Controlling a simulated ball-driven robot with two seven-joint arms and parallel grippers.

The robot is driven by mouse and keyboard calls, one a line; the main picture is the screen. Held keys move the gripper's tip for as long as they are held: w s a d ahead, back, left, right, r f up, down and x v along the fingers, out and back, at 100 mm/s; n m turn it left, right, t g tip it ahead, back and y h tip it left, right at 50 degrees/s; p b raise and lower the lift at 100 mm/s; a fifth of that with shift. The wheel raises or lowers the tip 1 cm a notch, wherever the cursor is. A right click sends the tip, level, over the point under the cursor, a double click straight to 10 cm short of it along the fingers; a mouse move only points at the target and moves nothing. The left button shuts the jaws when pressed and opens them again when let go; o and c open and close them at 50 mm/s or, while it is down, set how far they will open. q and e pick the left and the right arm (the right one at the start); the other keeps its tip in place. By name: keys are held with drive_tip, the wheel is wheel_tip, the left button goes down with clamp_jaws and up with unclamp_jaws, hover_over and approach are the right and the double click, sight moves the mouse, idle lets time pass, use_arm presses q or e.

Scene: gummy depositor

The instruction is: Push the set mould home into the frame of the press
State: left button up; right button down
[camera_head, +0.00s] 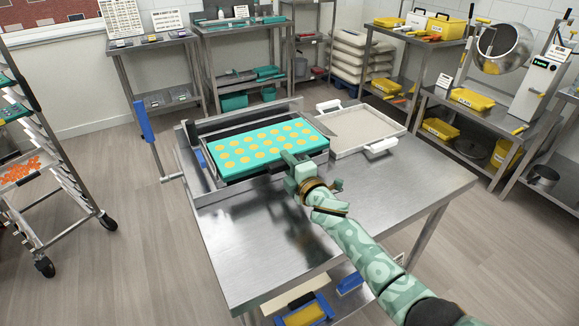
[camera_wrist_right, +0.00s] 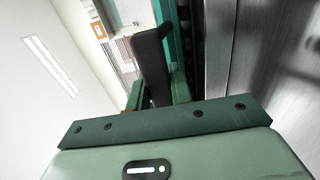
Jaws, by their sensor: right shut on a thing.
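The set mould (camera_head: 262,143) is a teal tray with rows of yellow rounds, lying flat on the steel table. It sits inside the open-fronted steel frame of the press (camera_head: 198,132), with a dark gap between it and the back wall. My left gripper is out of view.
A blue-handled lever (camera_head: 144,121) stands at the press's left side. A white tray with handles (camera_head: 355,131) lies to the right of the press on the table (camera_head: 265,235). The table's near part is clear. A wheeled rack (camera_head: 55,200) stands at the left.

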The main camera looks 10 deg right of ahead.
sight(280, 157)
drive_tip(key=shift+b+x, duration=1.45)
drive_tip(key=shift+x, duration=0.7)
drive_tip(key=c, duration=1.2)
unclamp_jaws()
drive_tip(key=shift+o, duration=0.2)
drive_tip(key=p+v, duration=0.6)
drive_tip(key=v, duration=1)
drive_tip(key=shift+s, duration=0.2)
